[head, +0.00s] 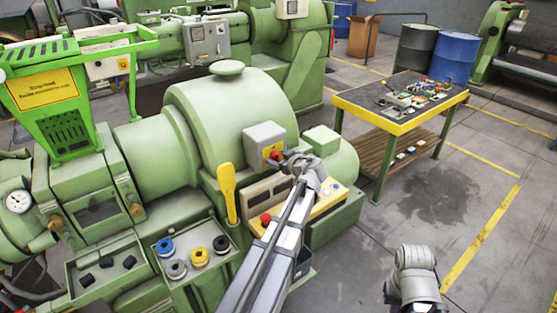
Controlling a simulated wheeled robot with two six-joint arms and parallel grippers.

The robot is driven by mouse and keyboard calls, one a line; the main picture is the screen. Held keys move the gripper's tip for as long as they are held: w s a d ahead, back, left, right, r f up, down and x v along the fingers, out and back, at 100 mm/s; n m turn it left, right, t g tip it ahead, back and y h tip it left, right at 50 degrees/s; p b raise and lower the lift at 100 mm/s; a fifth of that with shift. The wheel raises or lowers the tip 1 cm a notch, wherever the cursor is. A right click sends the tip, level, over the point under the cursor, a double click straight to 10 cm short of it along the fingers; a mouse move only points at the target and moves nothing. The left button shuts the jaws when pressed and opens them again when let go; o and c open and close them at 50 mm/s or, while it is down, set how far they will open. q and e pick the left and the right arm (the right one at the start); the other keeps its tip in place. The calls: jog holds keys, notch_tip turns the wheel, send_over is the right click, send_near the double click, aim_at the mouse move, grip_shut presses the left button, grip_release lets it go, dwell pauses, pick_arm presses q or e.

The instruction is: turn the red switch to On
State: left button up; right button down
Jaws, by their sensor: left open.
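The red switch (275,155) sits on a yellow plate on the front of a grey box, which is mounted on the green extruder. My left gripper (283,158) is open right at the switch, with its fingertips close to the red knob. At this size I cannot tell whether the fingers touch the knob or are around it. The gripper hides part of the switch, and its On and Off marks cannot be read. Part of my right arm shows at the bottom right, but its gripper does not show.
A red button (265,218) and a yellow lever (228,193) are on the extruder below and left of the box. A tray of coloured rings (200,257) is at lower left. A yellow-edged table (400,125) with parts stands at the right. The floor between is clear.

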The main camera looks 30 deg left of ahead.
pick_arm(q)
jog(key=shift+c, duration=0.3)
grip_shut()
